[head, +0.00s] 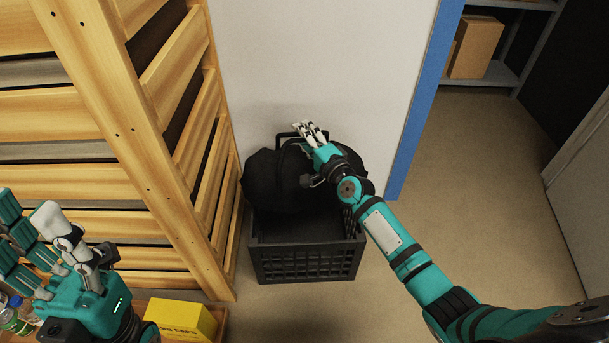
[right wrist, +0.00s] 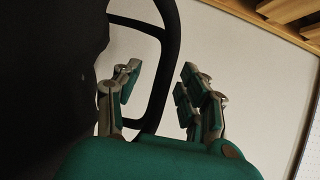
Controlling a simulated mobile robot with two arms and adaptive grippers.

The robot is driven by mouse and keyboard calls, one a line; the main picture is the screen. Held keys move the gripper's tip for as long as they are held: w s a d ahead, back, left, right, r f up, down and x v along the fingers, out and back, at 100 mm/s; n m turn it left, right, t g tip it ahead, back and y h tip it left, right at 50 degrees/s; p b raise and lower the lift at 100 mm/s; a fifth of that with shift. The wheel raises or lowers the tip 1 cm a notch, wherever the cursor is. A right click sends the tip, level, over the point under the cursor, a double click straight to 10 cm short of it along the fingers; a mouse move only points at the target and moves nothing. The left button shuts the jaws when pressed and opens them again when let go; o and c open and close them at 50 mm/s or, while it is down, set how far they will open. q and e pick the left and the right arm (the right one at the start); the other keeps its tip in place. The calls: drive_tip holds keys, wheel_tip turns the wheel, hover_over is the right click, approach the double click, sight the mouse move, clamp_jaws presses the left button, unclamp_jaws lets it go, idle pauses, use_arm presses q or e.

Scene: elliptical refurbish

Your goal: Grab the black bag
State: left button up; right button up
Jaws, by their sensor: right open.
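The black bag (head: 262,182) sits in a black plastic crate (head: 305,265) on the floor against the white wall. Its dark handle stands up at the top. My right gripper (head: 310,130) is open at the bag's upper right, beside the handle. In the right wrist view, the handle (right wrist: 170,45) passes between the spread fingers of the right gripper (right wrist: 158,90), and the bag's dark body (right wrist: 45,80) fills the left side. Contact with the fingers cannot be told. My left gripper (head: 35,225) is at the lower left, open with fingers spread, away from the bag.
A slatted wooden structure (head: 175,110) stands left of the crate. A yellow box (head: 180,320) and small bottles (head: 18,315) lie at the lower left. A blue door frame (head: 425,95) is right of the wall, with open floor (head: 480,190) beyond it.

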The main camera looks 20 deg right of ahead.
clamp_jaws()
drive_tip(key=shift+r, duration=0.2)
idle(0.3)
drive_tip(key=shift+r, duration=0.15)
